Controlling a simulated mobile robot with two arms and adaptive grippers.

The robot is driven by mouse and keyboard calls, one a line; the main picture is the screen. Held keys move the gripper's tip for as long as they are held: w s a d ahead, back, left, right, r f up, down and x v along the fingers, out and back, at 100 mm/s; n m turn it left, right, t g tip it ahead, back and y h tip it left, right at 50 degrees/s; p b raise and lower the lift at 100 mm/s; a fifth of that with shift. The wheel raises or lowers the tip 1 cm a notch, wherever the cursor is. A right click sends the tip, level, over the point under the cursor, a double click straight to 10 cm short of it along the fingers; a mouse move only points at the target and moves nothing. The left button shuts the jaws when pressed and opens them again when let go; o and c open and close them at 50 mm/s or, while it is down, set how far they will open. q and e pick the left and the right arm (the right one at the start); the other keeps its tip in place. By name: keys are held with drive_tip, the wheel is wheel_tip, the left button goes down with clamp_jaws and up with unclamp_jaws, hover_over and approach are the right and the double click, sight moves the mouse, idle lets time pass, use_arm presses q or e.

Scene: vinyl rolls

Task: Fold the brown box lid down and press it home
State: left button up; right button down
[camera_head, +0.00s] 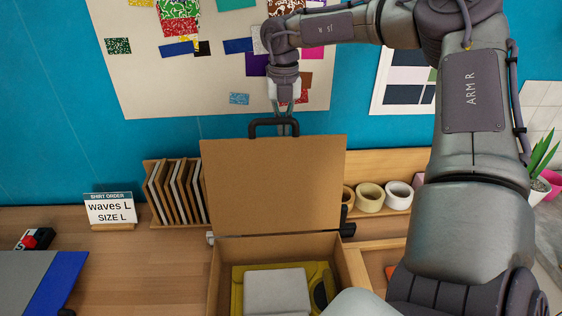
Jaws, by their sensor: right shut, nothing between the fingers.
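The brown box (213,285) stands open on the wooden table at the bottom centre. Its brown lid (272,185) stands up at the box's far side, with a black handle (262,122) on its top edge. Inside the box lie a yellow folded item (239,277) and a pale grey block (277,290). My right gripper (286,128) is shut and empty, pointing down at the lid's top edge by the handle. Whether it touches the lid or handle I cannot tell. My left gripper is not in view.
Tape rolls (369,197) sit on a shelf to the right. A grey and blue mat (60,285) lies at the left. Bare table (140,270) lies between mat and box.

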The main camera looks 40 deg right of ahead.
sight(284, 138)
drive_tip(key=shift+s+a, duration=0.1)
drive_tip(key=shift+s+a+r+b, duration=0.25)
drive_tip(key=shift+s+a, duration=0.1)
drive_tip(key=shift+s, duration=0.1)
drive_tip(key=shift+s+a+r+b, duration=0.1)
drive_tip(key=shift+s+a+b, duration=0.15)
drive_tip(key=shift+s+a, duration=0.15)
drive_tip(key=shift+s+a+b, duration=0.35)
drive_tip(key=shift+s, duration=0.1)
drive_tip(key=s+a+b, duration=0.4)
drive_tip(key=s+a, duration=0.3)
drive_tip(key=s, duration=0.1)
drive_tip(key=shift+s+r+b, duration=0.15)
drive_tip(key=shift+r+b, duration=0.2)
idle(0.6)
drive_tip(key=shift+f, duration=0.1)
